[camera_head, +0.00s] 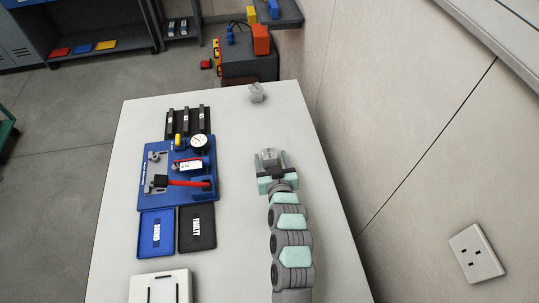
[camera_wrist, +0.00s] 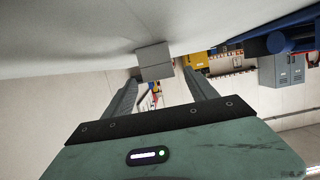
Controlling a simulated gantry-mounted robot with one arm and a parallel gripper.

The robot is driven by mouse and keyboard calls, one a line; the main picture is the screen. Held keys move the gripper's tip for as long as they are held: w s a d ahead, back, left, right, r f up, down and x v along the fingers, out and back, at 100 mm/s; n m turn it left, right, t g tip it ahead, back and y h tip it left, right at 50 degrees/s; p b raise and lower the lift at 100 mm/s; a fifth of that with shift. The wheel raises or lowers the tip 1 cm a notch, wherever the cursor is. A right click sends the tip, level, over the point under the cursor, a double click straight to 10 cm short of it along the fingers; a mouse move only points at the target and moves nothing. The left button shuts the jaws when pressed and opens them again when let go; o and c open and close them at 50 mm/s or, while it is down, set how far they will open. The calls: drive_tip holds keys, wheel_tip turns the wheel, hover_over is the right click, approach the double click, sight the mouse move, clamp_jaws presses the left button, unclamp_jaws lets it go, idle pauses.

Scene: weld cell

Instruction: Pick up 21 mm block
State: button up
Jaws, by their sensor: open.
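My gripper (camera_head: 270,158) is low over the right half of the white table, pointing to the far end. In the wrist view its two fingers (camera_wrist: 161,82) are apart. A plain grey block (camera_wrist: 154,62) shows ahead, in line with the gap between the fingertips, against the pale table surface at the top of that view. No finger visibly touches it. Its size cannot be read. A small grey object (camera_head: 256,93) stands near the table's far edge in the head view; I cannot tell whether it is the same block.
A blue fixture plate (camera_head: 148,190) with a dial gauge (camera_head: 199,142) and red lever (camera_head: 188,183) is on the left. Beyond it is a black slotted rack (camera_head: 173,122). A blue SOUND tray (camera_head: 146,248) and black FAULTY tray (camera_head: 185,244) lie nearer. A wall (camera_head: 400,120) borders the right.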

drive_tip(key=shift+w+a+f, duration=0.1)
drive_tip(key=shift+w+f, duration=0.05)
drive_tip(key=shift+w, duration=0.55)
drive_tip(key=shift+s, duration=0.1)
clamp_jaws()
